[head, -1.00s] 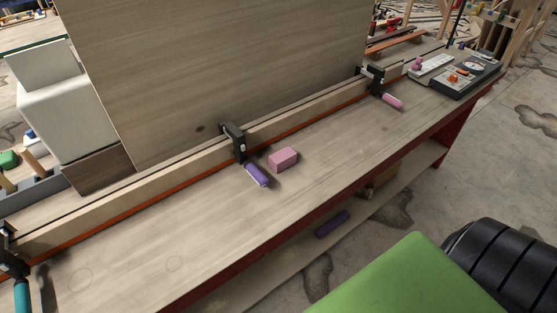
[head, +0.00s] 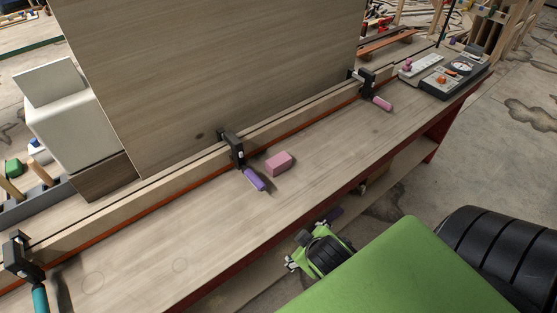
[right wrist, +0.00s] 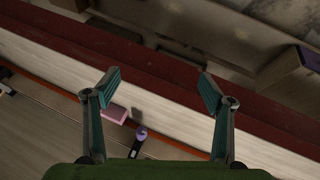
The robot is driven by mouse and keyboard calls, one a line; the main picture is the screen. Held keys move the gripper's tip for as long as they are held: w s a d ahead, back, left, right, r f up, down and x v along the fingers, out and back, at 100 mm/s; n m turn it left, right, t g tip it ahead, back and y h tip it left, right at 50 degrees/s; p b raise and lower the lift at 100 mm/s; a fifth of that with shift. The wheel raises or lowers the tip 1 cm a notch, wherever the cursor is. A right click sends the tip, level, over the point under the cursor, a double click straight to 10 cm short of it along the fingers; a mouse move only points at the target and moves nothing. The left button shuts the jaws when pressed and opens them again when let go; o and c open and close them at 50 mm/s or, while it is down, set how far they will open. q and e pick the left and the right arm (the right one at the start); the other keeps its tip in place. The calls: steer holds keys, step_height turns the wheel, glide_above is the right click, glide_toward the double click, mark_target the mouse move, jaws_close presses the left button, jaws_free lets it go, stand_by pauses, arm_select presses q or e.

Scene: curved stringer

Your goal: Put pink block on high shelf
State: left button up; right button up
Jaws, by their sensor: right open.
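The pink block (head: 279,163) lies on the wooden bench top (head: 215,225), just right of a clamp with a purple handle (head: 253,180). The block also shows small in the right wrist view (right wrist: 114,112), beyond the left finger. My right gripper (head: 306,243) is beside the bench's front edge, nearer to me than the block and apart from it. In the right wrist view its fingers (right wrist: 158,82) are spread wide with nothing between them. No shelf above the bench top can be made out. My left gripper is not in view.
A tall wooden panel (head: 210,70) stands along the bench's back. Clamps with a pink handle (head: 382,104) and a teal handle (head: 40,300) sit at either side. A control box (head: 455,78) is at the far right. A lower shelf (head: 405,165) runs beneath.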

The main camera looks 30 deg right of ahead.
steer(key=w+d+r+n+t+h, duration=0.3)
steer(key=w+d+r+n+t, duration=0.3)
steer(key=r, duration=0.3)
steer(key=w+d+r+n+t+h, duration=0.2)
steer(key=w+d+r+n+t, duration=0.3)
steer(key=w+d+r+n, duration=0.3)
steer(key=w+a+n+t+y, duration=0.2)
steer(key=a+n+y, duration=0.2)
steer(key=n, duration=0.4)
steer(key=n+g+y, duration=0.5)
steer(key=n, duration=0.7)
glide_toward(283, 166)
steer(key=shift+s+a+r, duration=0.3)
steer(key=shift+s+a, duration=0.1)
steer(key=shift+s, duration=0.25)
steer(key=shift+w+f, duration=0.15)
steer(key=shift+f, duration=0.1)
steer(key=x, duration=0.7)
steer(key=shift+w+d+f, duration=0.1)
steer(key=shift+w+f, duration=0.1)
steer(key=shift+w, duration=0.2)
steer(key=shift+w+p, duration=0.3)
steer(key=shift+w, duration=0.2)
steer(key=x, duration=0.4)
steer(key=shift+w+d, duration=0.25)
steer(key=shift+w, duration=0.1)
steer(key=shift+s, duration=0.1)
steer(key=c, duration=1.3)
